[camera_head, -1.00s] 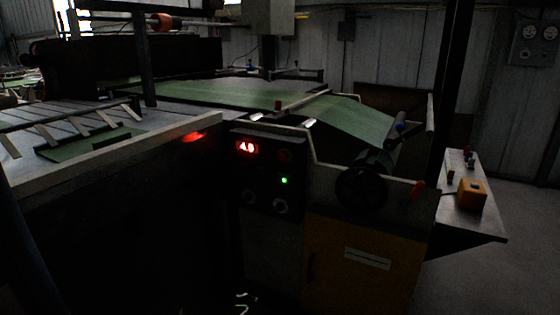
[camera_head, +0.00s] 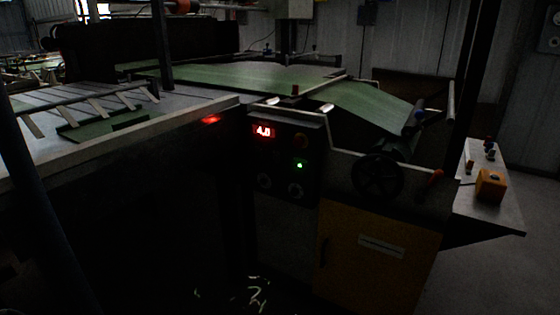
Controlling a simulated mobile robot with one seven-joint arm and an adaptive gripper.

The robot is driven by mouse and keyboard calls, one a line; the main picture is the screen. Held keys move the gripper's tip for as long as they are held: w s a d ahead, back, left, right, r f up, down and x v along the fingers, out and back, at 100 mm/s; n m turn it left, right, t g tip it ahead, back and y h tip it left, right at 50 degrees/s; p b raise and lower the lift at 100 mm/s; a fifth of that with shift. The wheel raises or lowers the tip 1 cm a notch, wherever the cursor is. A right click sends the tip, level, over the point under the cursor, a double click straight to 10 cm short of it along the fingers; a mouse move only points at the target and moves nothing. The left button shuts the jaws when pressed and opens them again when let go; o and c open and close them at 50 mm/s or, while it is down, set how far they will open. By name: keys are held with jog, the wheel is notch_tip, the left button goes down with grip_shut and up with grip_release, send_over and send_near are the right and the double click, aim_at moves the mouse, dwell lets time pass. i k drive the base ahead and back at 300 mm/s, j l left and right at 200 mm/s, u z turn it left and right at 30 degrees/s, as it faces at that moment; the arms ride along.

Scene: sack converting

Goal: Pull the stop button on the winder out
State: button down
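The winder's dark control panel (camera_head: 285,160) faces me near the middle of the picture. It has a lit red display (camera_head: 263,132) reading 4.0 and a small green light (camera_head: 299,166). A dim reddish round button (camera_head: 300,141), which looks like the stop button, sits right of the display, above the green light. I cannot tell whether it is in or out. Two round knobs, a left one (camera_head: 264,181) and a right one (camera_head: 295,190), sit lower on the panel. My gripper is not in view.
A dark handwheel (camera_head: 377,177) and a yellow cabinet door (camera_head: 375,250) are right of the panel. A side table (camera_head: 507,213) holds an orange box (camera_head: 490,186). A long bench (camera_head: 190,119) juts out at left. Pale scraps (camera_head: 257,297) lie on the dark floor.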

aim_at(299, 142)
jog(key=i+j+z, duration=0.2)
jog(key=z, duration=0.15)
jog(key=i+j+z, duration=0.15)
jog(key=j+z, duration=0.15)
jog(key=i+j+z, duration=0.1)
jog(key=j+z, duration=0.25)
jog(key=j, duration=0.15)
